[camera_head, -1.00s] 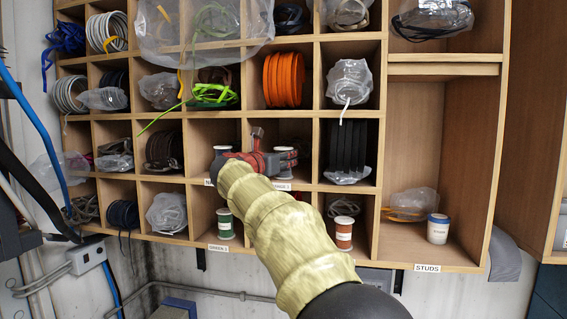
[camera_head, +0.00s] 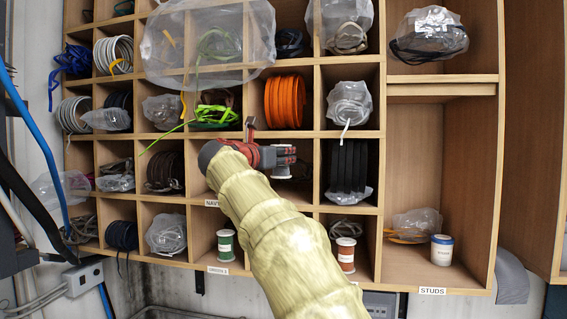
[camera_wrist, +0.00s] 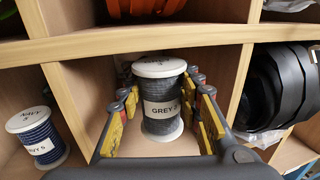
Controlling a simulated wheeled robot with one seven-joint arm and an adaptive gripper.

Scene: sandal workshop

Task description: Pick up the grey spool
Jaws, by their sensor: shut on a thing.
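The grey spool has white end discs and a label reading GREY. In the wrist view the spool (camera_wrist: 161,88) stands upright between the two yellow-padded fingers of my gripper (camera_wrist: 165,118). The gripper is shut on it. In the head view my gripper (camera_head: 284,157) is inside a cubby in the third row, and the spool's white lower disc (camera_head: 281,173) shows below the fingers, above the cubby floor. The rest of the spool is mostly hidden there by the gripper.
A navy spool (camera_wrist: 38,138) stands in the left neighbouring cubby. Black coiled straps (camera_head: 348,168) fill the right one. A shelf board (camera_head: 300,135) runs just above my gripper.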

